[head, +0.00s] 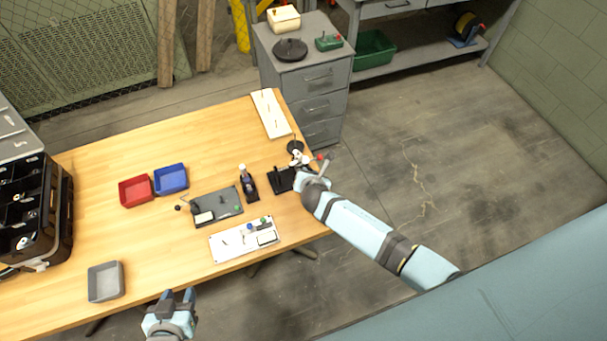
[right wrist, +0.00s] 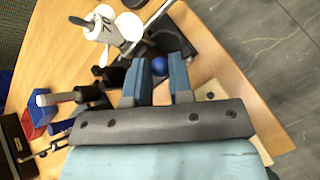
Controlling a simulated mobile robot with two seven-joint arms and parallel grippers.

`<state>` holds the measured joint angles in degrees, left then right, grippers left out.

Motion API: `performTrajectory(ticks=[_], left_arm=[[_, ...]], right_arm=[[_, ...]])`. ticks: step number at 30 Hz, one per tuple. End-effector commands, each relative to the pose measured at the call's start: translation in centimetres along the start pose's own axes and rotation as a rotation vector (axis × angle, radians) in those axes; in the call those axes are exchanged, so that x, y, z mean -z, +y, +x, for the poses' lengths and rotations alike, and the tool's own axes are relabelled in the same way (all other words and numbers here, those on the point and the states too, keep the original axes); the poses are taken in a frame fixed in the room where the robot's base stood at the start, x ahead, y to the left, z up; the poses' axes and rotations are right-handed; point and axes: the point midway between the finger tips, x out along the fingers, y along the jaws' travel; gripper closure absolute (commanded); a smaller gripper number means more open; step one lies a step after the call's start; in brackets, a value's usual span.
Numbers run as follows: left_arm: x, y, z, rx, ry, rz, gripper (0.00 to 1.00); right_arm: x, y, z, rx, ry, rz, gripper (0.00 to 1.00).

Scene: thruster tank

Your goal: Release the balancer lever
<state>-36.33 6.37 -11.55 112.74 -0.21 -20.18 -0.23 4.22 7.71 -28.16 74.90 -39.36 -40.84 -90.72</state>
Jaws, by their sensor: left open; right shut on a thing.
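The balancer (head: 281,180) is a dark stand near the table's right edge, with a white part (head: 298,160) at its top. The white part also shows at the top of the right wrist view (right wrist: 112,27). My right gripper (head: 303,178) is at the stand, partly covering it. In the right wrist view its two blue fingers (right wrist: 163,72) are on either side of a round blue knob (right wrist: 159,66), which I take to be the lever's end. The lever's shaft is hidden. My left gripper (head: 177,296) is open and empty at the table's front edge, far from the balancer.
A black upright tool (head: 249,184), a grey board (head: 217,206) and a white board (head: 244,240) stand left of the balancer. Red (head: 136,191), blue (head: 171,178) and grey (head: 106,281) bins lie further left. A grey drawer cabinet (head: 308,82) stands behind the table.

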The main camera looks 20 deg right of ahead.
Motion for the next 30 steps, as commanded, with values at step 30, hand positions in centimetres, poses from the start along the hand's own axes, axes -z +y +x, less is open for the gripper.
performTrajectory(ticks=[30], left_arm=[[0.5,0.1,0.4,-0.001,0.008,-0.005,0.57]], right_arm=[[-1.4,-1.8,0.3,-0.147,0.152,0.251,1.0]])
